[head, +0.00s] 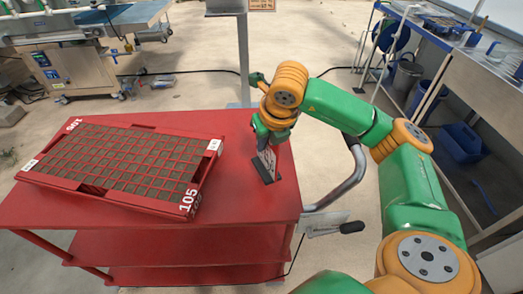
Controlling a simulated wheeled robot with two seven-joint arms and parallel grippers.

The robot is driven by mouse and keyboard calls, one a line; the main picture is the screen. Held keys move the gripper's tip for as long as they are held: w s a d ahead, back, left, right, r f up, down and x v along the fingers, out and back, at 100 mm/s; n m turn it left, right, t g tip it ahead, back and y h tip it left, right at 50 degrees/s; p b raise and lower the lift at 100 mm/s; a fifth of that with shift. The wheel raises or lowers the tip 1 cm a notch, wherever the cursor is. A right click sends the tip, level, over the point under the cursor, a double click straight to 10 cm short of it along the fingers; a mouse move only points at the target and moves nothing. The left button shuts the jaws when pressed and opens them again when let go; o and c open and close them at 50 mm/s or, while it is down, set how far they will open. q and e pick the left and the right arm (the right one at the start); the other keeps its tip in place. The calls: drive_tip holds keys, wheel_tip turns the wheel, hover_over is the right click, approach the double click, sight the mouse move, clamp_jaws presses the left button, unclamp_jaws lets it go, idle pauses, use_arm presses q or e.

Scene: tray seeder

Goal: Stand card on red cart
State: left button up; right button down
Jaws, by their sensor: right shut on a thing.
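The red cart (235,213) stands in front of me in the head view, its top flat and its lower shelves showing beneath. A small card (267,163) with a dark base stands near the cart's right edge. My right gripper (264,145) is above the card and shut on its upper part. The card looks close to upright, its base at or just above the cart top; I cannot tell whether it touches. The gripper hides the card's upper part. My left gripper is not in view.
A red seed tray (187,199) with many dark cells and white labels lies on the cart's left part. The cart's grey handle (350,180) curves out at the right. A steel machine (60,60) stands back left, a metal bench (470,60) and blue bin (462,143) at right.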

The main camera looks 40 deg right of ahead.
sight(264, 153)
drive_tip(key=x, duration=0.1)
drive_tip(key=p+x, duration=0.1)
drive_tip(key=x, duration=0.1)
drive_tip(key=shift+s+d+f, duration=0.15)
drive_tip(key=shift+d+f, duration=0.05)
drive_tip(key=shift+f, duration=0.55)
drive_tip(key=shift+f, duration=0.15)
drive_tip(key=shift+f, duration=0.15)
drive_tip(key=c, duration=1)
unclamp_jaws()
